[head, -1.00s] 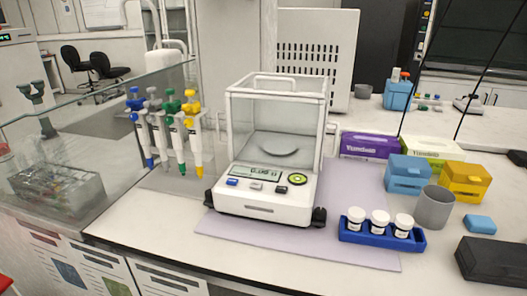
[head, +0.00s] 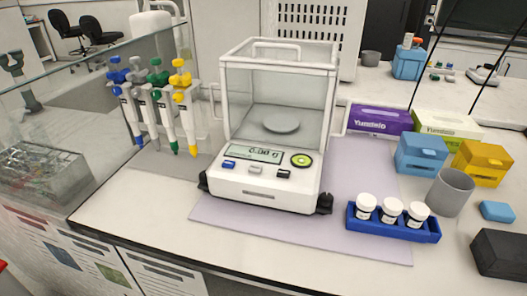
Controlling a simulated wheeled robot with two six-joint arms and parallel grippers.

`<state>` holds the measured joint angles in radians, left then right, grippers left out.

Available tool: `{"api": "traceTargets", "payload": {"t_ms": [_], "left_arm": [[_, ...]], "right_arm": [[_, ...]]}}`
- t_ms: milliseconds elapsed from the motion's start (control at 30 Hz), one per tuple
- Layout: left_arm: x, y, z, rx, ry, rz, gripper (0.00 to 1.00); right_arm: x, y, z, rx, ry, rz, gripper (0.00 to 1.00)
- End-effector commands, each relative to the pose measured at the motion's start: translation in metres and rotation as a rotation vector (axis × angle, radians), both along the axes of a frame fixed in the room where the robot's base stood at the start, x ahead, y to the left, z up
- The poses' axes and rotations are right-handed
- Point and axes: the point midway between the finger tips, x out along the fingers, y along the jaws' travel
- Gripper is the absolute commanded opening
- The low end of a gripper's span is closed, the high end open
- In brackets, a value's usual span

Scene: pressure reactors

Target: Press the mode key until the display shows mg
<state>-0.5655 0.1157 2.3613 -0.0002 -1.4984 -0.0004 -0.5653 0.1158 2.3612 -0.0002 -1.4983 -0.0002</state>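An analytical balance (head: 262,192) with a clear glass draft shield stands on a lilac mat in the middle of the head view. Its display (head: 259,152) reads what looks like 0.00 g; the small digits are blurred. Below the display are a blue key (head: 229,164), a light grey key (head: 256,169) and a black key (head: 284,174). A round green button (head: 301,160) sits to the right of the display. Key labels are too small to read. The round pan (head: 281,121) inside looks empty. Neither of my grippers is in view.
Colored pipettes (head: 157,100) hang on a stand left of the balance. A blue rack (head: 393,224) with white-capped vials stands at its front right. A grey cup (head: 450,192), blue box (head: 420,154) and yellow box (head: 482,163) are farther right. The mat (head: 250,222) in front is clear.

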Motion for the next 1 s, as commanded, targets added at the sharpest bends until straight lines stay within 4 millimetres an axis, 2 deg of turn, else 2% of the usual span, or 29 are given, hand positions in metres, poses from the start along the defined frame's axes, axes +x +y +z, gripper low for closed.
{"api": "traceTargets", "payload": {"t_ms": [267,400,467,1000], "left_arm": [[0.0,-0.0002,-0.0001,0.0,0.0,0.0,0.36],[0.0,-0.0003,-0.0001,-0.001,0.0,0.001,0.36],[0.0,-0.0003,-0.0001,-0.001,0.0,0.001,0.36],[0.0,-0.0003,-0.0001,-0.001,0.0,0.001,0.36]], "right_arm": [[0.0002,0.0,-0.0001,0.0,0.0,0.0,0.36],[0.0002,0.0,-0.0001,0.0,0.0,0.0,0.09],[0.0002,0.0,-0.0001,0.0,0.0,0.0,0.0],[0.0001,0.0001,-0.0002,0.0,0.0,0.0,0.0]]}}
